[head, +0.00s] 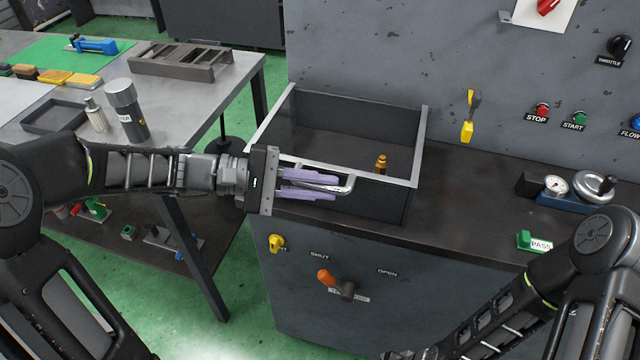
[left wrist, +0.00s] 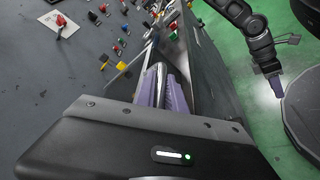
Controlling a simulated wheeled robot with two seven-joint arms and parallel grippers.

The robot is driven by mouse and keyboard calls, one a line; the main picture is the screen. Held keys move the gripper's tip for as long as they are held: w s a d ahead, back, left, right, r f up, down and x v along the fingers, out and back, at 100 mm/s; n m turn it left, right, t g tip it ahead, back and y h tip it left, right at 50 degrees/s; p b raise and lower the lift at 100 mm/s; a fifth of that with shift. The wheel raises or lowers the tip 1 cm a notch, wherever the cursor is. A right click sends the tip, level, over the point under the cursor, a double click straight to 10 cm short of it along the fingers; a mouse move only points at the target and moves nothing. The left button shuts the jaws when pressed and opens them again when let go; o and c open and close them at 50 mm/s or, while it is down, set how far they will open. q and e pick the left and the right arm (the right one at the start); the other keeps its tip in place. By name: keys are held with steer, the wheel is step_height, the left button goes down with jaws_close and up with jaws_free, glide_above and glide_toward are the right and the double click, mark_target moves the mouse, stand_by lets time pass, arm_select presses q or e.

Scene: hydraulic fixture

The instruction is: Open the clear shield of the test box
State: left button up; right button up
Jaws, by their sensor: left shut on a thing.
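The test box (head: 385,200) is a dark box with a light grey frame along its top edges, standing on the bench. The clear shield is hard to make out; I see through to the box's inside, where a small brass fitting (head: 381,164) stands. A silver bar handle (head: 346,186) is at the box's front left. My left gripper (head: 322,187) is shut on this handle with its purple fingers. The left wrist view shows the handle (left wrist: 152,80) between the fingers. My right gripper (left wrist: 276,88) shows small in the left wrist view; its opening is unclear.
A yellow-handled lever (head: 468,118) is on the wall behind the box. A gauge block (head: 565,190) and a green PASS block (head: 532,241) are to the right. An orange-tipped lever (head: 335,282) is on the bench front. A side table (head: 190,97) with tools stands left.

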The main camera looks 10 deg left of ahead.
arm_select(q)
jaws_close()
stand_by(0.8)
steer(key=shift+r, duration=0.1)
